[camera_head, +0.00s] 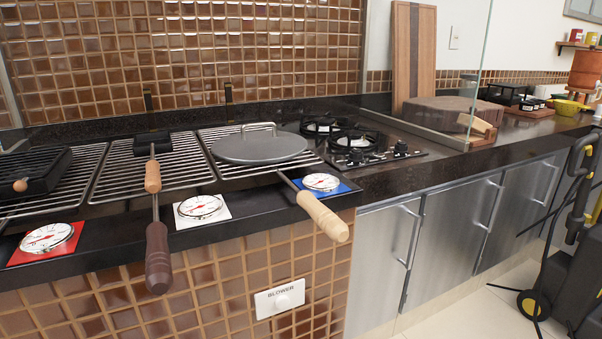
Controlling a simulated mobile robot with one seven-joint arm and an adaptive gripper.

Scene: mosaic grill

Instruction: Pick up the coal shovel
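Two long-handled tools lie across the front edge of the grill, and I cannot tell for sure which is the coal shovel. One has a dark brown handle (158,258) that sticks out over the front ledge; its metal shaft runs back toward a black block-like head (152,143). A short light wooden grip (152,176) lies in line with that shaft. The other has a light wooden handle (322,215) sticking out at the right front corner; its far end is hidden under or behind the round grey griddle (260,147). My gripper is not in view.
Grill grates (98,170) line the counter. Three dial gauges, one on a white plate (202,210), sit on the front ledge. A gas cooktop (372,154) and glass panel stand to the right. Open floor (490,310) lies before the cabinets; a black-and-yellow machine (575,270) stands at right.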

